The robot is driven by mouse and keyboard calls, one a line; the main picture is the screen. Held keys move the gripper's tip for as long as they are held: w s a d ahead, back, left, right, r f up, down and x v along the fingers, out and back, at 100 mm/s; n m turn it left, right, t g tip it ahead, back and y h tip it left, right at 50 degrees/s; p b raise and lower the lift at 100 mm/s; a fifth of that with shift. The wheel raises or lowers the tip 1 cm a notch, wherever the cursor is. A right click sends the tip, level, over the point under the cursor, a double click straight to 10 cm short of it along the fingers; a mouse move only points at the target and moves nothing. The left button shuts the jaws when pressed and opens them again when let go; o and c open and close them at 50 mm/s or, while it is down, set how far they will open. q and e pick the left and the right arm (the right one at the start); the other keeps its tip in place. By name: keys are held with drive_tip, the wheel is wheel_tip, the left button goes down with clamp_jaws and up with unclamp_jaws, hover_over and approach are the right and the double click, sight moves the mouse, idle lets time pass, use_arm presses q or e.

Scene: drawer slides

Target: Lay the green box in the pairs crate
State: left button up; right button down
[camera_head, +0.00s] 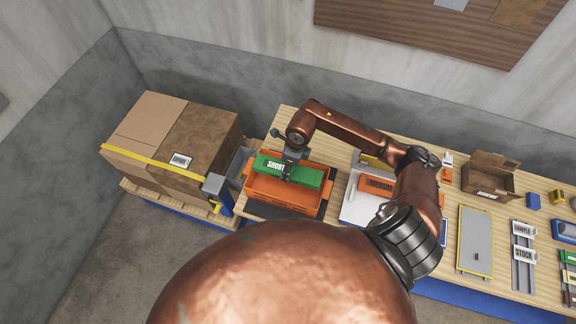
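The green box (308,175), with a white label reading "SHORT", is at the rear part of the orange crate (283,200). It lies lengthwise along the crate, over or within its back half; its exact height against the rim is hard to tell. My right gripper (288,174) points down across the middle of the box, with a dark finger against its front side, and appears shut on it. The far finger is hidden. My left gripper is not in view. I cannot read a label marking the crate as the pairs crate.
A grey bin (238,163) stands left of the crate, beside large cardboard boxes (178,140) on a pallet. To the right, a white tray (356,208) holds an orange item (376,185). An open carton (487,181) and a yellow-edged grey panel (476,242) are further right.

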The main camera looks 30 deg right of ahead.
drive_tip(key=shift+f+b, duration=2.8)
drive_tip(key=shift+f, duration=2.15)
drive_tip(key=c, duration=0.9)
unclamp_jaws()
drive_tip(key=shift+o, duration=0.2)
drive_tip(key=shift+r, duration=0.1)
drive_tip(key=shift+r+p, duration=1.5)
drive_tip(key=shift+r, duration=0.9)
drive_tip(key=shift+r, duration=0.1)
